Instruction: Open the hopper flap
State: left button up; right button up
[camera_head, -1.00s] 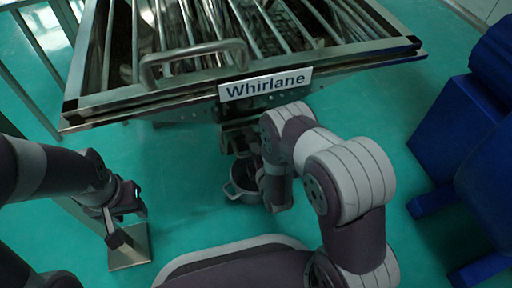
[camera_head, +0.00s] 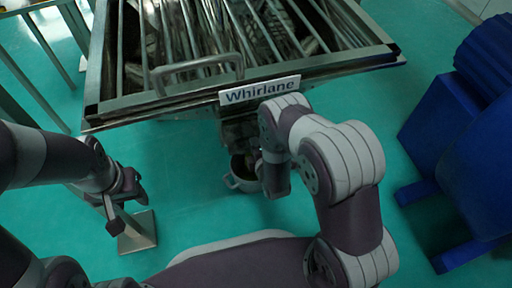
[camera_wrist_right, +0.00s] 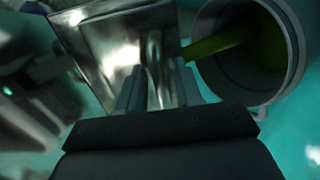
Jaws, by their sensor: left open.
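The sieve machine (camera_head: 130,112) fills the top of the head view, with a barred top, a bent metal handle (camera_head: 198,66) and a "Whirlane" plate (camera_head: 260,91). My right gripper is hidden behind its arm below that plate in the head view. In the right wrist view the right gripper's fingers (camera_wrist_right: 158,88) stand apart, with a shiny upright metal part between them, in front of a metal plate (camera_wrist_right: 108,40). Whether they grip that part, and whether it is the hopper flap, I cannot tell. My left gripper (camera_head: 128,208) is open and empty at lower left.
A round pot (camera_head: 236,183) stands on the floor beneath the machine; a pot-like vessel (camera_wrist_right: 285,85) with a greenish bar inside shows at right in the wrist view. A blue machine (camera_head: 440,130) stands at right. Green floor lies clear between.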

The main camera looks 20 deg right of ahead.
jog(key=shift+s+r+p, duration=0.25)
jog(key=shift+p, duration=0.1)
jog(key=p+v, duration=0.6)
jog(key=v, duration=0.6)
jog(key=shift+p, duration=0.35)
